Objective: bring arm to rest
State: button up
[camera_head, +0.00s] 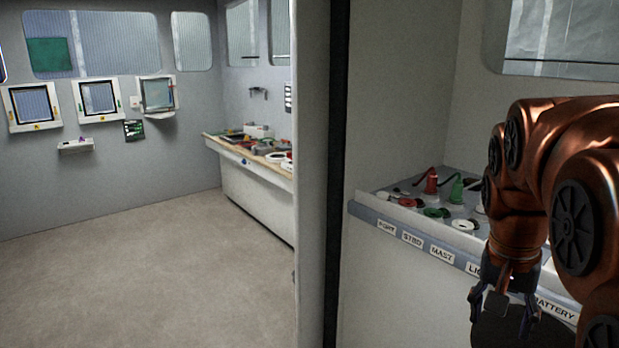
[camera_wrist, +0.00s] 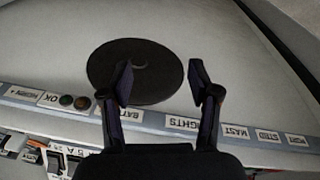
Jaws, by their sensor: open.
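My copper arm is bent at the right of the head view. My gripper (camera_head: 503,308) points down in front of the labelled console (camera_head: 400,285), near the BATTERY label (camera_head: 555,308). In the wrist view my gripper (camera_wrist: 161,72) has its two dark fingers spread apart, with nothing between them. Behind the fingers is a flat dark disc (camera_wrist: 155,92), which also shows partly under the gripper in the head view (camera_head: 515,335). I cannot tell what the disc is.
On the console top stand a red plug (camera_head: 431,181) and a green plug (camera_head: 457,190) among sockets. A wall post (camera_head: 311,180) divides the console from the room at the left. There, a workbench (camera_head: 250,190) holds several items, and the floor (camera_head: 140,270) is clear.

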jog(key=s+a+f+n+g+y+p, duration=0.1)
jog(key=s+a+f+n+g, duration=0.1)
jog(key=s+a+f+n, duration=0.6)
jog(key=s+a+f, duration=0.5)
jog(key=s, duration=0.3)
jog(key=shift+s+a+y+p, duration=0.2)
jog(key=shift+s+y+p, duration=0.1)
jog(key=shift+y, duration=0.1)
